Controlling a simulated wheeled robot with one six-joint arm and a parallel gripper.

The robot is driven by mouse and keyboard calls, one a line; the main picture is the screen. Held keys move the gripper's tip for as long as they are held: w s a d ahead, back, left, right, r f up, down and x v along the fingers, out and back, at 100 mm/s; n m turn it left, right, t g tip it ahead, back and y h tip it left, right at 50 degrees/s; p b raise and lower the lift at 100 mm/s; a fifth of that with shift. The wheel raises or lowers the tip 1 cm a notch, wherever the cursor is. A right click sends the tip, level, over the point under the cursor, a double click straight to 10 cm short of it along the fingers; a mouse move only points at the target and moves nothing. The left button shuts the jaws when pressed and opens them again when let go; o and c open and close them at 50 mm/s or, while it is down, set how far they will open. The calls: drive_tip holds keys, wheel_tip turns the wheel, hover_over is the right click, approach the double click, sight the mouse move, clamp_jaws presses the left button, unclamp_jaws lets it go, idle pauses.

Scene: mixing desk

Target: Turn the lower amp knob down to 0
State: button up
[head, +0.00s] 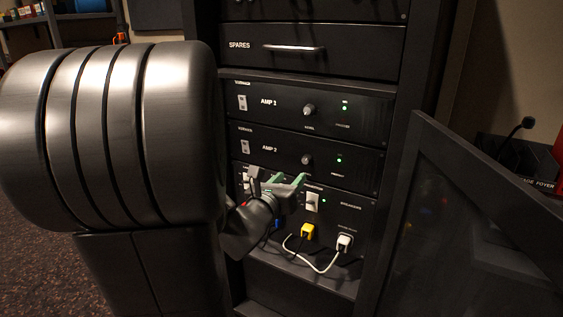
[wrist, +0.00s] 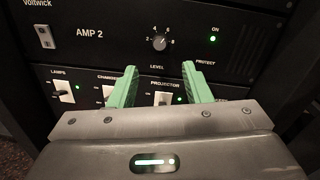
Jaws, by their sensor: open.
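The lower amp, AMP 2 (head: 270,150), is a black rack panel below AMP 1 (head: 269,102). Its level knob (head: 306,160) is small and dark grey, and in the wrist view the knob (wrist: 159,43) stands inside a ring of numbers. Its pointer is too small to read surely. My gripper (head: 287,181) has green fingers and is just below and in front of this knob. In the wrist view my gripper (wrist: 160,75) is open and empty, its fingertips apart below the knob and not touching it.
Below AMP 2 is a panel with toggle switches, including the projector switch (wrist: 163,98), close to my fingers. Yellow (head: 308,231) and white (head: 344,242) plugs with a cable sit lower. An open rack door (head: 470,215) stands at the right. A SPARES drawer (head: 310,50) is above.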

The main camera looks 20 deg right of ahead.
sight(305, 162)
drive_tip(key=x, duration=0.9)
drive_tip(key=shift+w+d, duration=0.15)
drive_tip(key=shift+c, duration=0.4)
clamp_jaws()
drive_tip(key=shift+n, duration=0.4)
